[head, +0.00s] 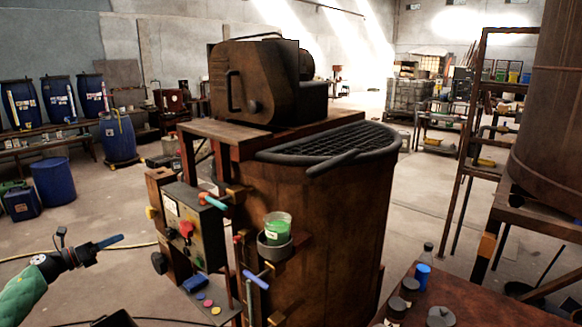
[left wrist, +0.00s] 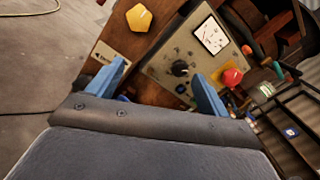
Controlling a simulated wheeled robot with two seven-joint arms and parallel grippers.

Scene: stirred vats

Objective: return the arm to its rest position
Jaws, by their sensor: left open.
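My left arm (head: 25,290) comes in at the lower left of the head view, with a green sleeve. My left gripper (head: 118,239) points right, towards the control box (head: 183,215) on the vat, and is apart from it. In the left wrist view my left gripper (left wrist: 158,75) shows two blue fingers spread wide with nothing held between them. My right gripper does not show.
The rusty vat (head: 335,235) with a grated lid (head: 335,145) fills the middle. A green-filled cup (head: 278,226) sits in a holder on its side. A red-brown table (head: 480,305) with dark jars stands at the lower right. Blue drums (head: 53,183) stand at left; the floor between is mostly clear.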

